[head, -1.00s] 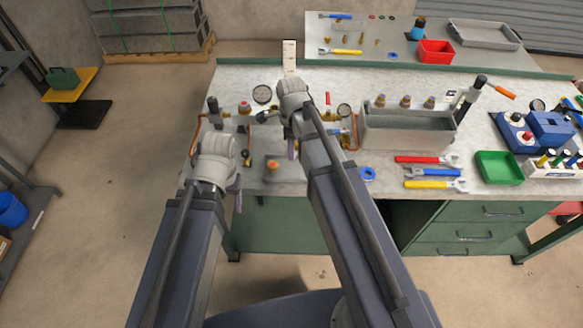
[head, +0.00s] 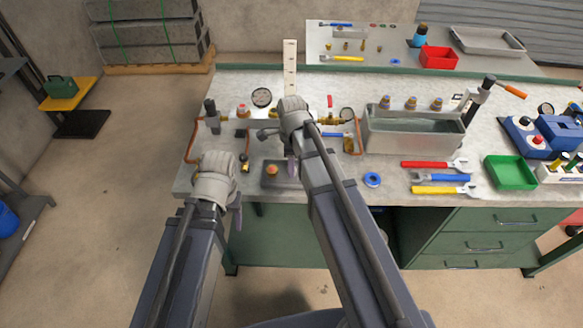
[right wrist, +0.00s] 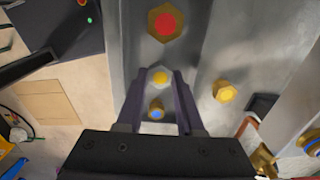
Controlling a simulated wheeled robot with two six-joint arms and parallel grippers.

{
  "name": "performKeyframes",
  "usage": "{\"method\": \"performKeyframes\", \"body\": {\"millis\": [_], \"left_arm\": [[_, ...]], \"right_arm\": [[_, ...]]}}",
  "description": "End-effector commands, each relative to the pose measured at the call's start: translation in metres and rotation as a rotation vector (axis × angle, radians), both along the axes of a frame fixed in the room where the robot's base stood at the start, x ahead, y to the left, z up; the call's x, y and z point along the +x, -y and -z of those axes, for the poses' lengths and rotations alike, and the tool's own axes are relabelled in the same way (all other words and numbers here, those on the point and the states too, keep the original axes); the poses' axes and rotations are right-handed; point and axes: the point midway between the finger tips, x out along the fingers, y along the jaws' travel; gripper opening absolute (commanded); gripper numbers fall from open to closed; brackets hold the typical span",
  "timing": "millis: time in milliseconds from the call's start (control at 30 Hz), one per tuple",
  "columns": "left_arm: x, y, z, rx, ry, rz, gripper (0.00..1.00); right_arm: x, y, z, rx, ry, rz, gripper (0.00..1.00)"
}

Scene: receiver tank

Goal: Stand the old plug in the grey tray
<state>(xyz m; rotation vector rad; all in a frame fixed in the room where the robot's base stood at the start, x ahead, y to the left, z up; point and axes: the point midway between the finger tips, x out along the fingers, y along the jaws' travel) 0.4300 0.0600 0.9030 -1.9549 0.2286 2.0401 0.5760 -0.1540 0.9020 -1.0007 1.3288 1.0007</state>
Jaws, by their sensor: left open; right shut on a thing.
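The small grey tray (head: 292,187) lies near the front edge of the bench, partly behind my right arm. A piece with an orange-red top (head: 271,169) stands on its left part; in the right wrist view it shows as a large brass hexagon with a red centre (right wrist: 165,22). My right gripper (head: 291,170) is over the tray's right part. My left gripper (head: 236,214) is open at the bench's front left edge.
Brass valves and copper pipes (head: 354,138) stand behind the tray. A blue ring (head: 372,180) lies to its right. Further right are a grey water tank (head: 385,143), wrenches (head: 432,165) and a green bin (head: 511,172). A red bin (head: 438,58) stands on the back table.

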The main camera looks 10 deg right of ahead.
Motion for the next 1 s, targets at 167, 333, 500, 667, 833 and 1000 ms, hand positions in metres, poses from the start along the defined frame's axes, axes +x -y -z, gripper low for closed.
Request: {"method": "performKeyframes", "body": {"millis": [167,333,500,667,833,1000], "left_arm": [[0.0,0.0,0.004,0.0,0.0,0.0,0.66],[0.0,0.0,0.003,0.0,0.0,0.0,0.66],[0.0,0.0,0.003,0.0,0.0,0.0,0.66],[0.0,0.0,0.003,0.0,0.0,0.0,0.66],[0.0,0.0,0.0,0.0,0.0,0.0,0.66],[0.0,0.0,-0.011,0.0,0.0,0.0,0.66]], "right_arm": [[0.0,0.0,0.004,0.0,0.0,0.0,0.0],[0.0,0.0,0.003,0.0,0.0,0.0,0.51],[0.0,0.0,0.003,0.0,0.0,0.0,0.66],[0.0,0.0,0.003,0.0,0.0,0.0,0.66],[0.0,0.0,0.0,0.0,0.0,0.0,0.66],[0.0,0.0,-0.011,0.0,0.0,0.0,0.66]]}}
